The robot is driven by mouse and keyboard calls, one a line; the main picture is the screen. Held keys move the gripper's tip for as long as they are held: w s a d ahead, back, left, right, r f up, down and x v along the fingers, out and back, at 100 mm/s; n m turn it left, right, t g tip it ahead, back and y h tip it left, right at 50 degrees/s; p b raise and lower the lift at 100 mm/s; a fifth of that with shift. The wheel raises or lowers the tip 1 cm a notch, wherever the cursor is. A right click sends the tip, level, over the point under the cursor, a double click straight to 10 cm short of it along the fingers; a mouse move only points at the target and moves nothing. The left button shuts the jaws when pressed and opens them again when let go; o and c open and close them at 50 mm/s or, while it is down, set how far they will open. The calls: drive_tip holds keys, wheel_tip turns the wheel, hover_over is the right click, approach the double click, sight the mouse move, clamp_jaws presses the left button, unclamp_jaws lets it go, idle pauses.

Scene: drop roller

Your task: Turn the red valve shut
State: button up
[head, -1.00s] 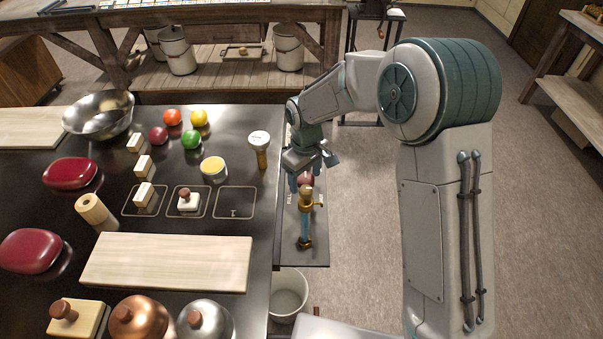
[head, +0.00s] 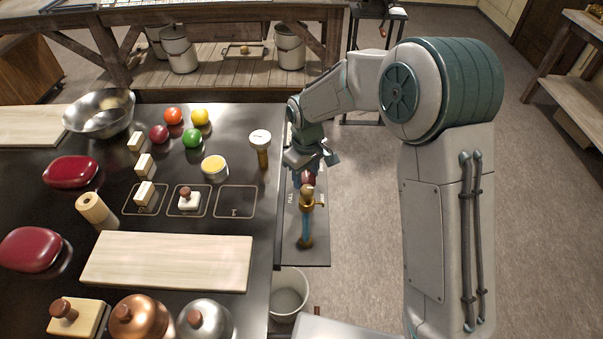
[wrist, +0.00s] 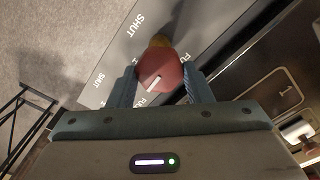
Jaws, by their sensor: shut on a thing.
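The red valve (wrist: 161,72) is a round red knob with a white mark on its face. In the wrist view it sits between the two blue fingers of my gripper (wrist: 159,82), which is shut on it. Brass shows just behind the knob. In the head view the red valve (head: 308,178) shows only partly below my gripper (head: 306,172), above a brass and blue pipe fitting (head: 306,210). The panel (wrist: 115,55) around it carries "SHUT" and "FULL" lettering, part of it hidden by the fingers.
The dark counter (head: 262,220) lies left of the valve panel. A gauge-topped brass post (head: 261,145) stands near its edge, close to my gripper. A white bucket (head: 289,294) is on the floor below. Open floor (head: 360,230) lies to the right.

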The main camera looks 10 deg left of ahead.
drive_tip(key=shift+s+d+f+m+b, duration=0.15)
drive_tip(key=shift+s+m+b, duration=0.1)
drive_tip(key=shift+m+b, duration=0.2)
drive_tip(key=shift+f+m+b, duration=0.15)
drive_tip(key=shift+m+b, duration=0.55)
drive_tip(key=shift+m, duration=0.25)
drive_tip(key=m+b, duration=0.2)
drive_tip(key=m, duration=0.3)
drive_tip(key=shift+b, duration=0.4)
drive_tip(key=m+b, duration=0.1)
drive_tip(key=m, duration=0.3)
drive_tip(key=shift+m, duration=0.4)
drive_tip(key=shift+s+m+b, duration=0.1)
drive_tip(key=shift+m+b, duration=0.25)
drive_tip(key=shift+m, duration=2.25)
